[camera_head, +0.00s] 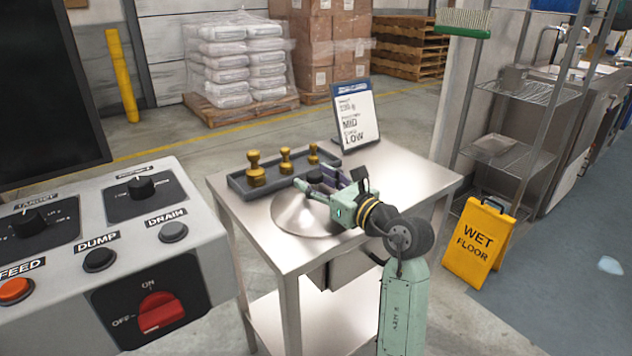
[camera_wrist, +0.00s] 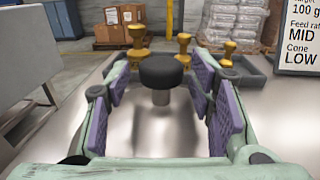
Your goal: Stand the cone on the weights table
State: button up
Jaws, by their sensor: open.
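The cone (camera_head: 290,219) is a wide, shallow, shiny metal cone. It sits on the steel weights table (camera_head: 408,181), knob side up. In the wrist view, its black knob (camera_wrist: 161,70) stands on a short metal stem above the blurred, shiny cone surface (camera_wrist: 150,130). My gripper (camera_head: 318,181) is over the cone, with purple-padded fingers. In the wrist view, my gripper (camera_wrist: 160,84) is open, one finger on each side of the knob, with visible gaps. My gripper hides part of the cone and most of the knob in the head view.
A grey tray (camera_head: 240,187) with several brass weights (camera_head: 255,169) lies behind the cone. A sign (camera_head: 355,113) stands at the table's back. A control panel (camera_head: 205,215) is at left. A yellow wet-floor sign (camera_head: 477,240) and wire shelves (camera_head: 527,94) are at right.

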jog(key=b+v, duration=0.2)
jog(key=v, duration=0.9)
jog(key=shift+s+d+b, duration=0.25)
jog(key=shift+s+b, duration=0.05)
